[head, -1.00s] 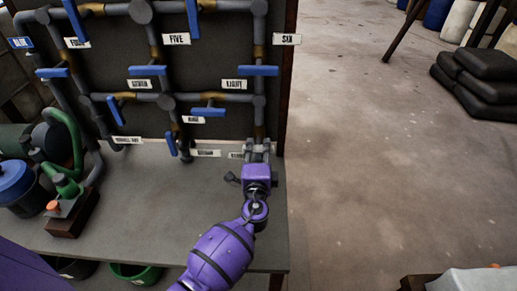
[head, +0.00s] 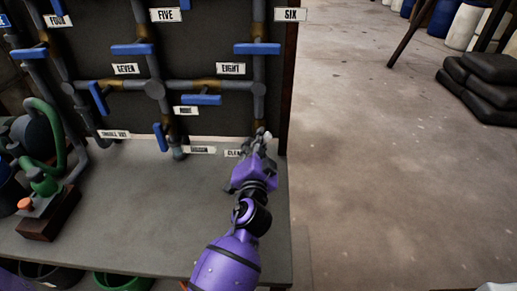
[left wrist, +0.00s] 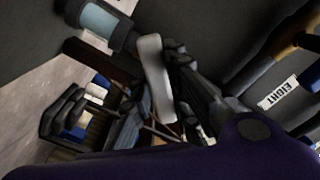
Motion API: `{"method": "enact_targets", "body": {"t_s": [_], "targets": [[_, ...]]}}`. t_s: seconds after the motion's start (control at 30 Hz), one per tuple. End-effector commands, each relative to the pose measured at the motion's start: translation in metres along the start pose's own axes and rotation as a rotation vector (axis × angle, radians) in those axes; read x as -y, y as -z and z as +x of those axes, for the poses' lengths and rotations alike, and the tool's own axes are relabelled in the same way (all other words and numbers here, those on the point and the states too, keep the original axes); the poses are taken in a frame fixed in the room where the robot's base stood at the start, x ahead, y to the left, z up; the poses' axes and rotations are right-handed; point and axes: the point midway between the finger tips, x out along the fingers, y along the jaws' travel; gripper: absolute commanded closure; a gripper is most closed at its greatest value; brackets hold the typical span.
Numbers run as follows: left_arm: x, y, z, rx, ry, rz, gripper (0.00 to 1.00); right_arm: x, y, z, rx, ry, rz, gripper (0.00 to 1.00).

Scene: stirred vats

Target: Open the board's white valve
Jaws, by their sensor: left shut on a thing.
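The white valve's lever (left wrist: 152,72) shows in the left wrist view as a pale bar between my dark fingers. My left gripper (head: 262,143) is shut on it, at the lower end of the board's rightmost pipe, just above the bench. In the head view the gripper hides nearly all of the white valve, and its wrist is tilted. The pipe board (head: 205,118) carries several blue-handled valves, such as the one under label SIX (head: 257,48) and the one by label NINE (head: 200,100). My right gripper is not in view.
The grey bench (head: 130,220) is clear in its middle. A green clamp-like device on a brown block (head: 48,222) stands at its left. A label reading CLEA (head: 233,153) is partly covered by my gripper. Open floor (head: 390,180) lies to the right; black sacks (head: 480,90) are stacked beyond.

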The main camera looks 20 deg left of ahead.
Motion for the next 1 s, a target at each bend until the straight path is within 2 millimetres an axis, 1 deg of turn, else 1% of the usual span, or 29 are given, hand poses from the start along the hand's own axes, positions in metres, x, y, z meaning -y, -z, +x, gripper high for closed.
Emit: {"method": "enact_targets", "body": {"t_s": [0.03, 0.3, 0.7, 1.0], "targets": [[-0.003, -0.003, -0.001, 0.003, -0.001, -0.048, 1.00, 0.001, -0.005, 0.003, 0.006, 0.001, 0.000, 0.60], [-0.002, -0.002, -0.001, 0.004, 0.000, -0.304, 1.00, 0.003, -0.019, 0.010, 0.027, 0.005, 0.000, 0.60], [-0.001, 0.000, 0.000, 0.002, 0.000, -0.626, 1.00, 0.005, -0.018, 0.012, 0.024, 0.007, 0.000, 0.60], [-0.001, 0.000, 0.000, 0.002, -0.001, -0.755, 1.00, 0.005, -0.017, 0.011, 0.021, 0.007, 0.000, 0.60]]}}
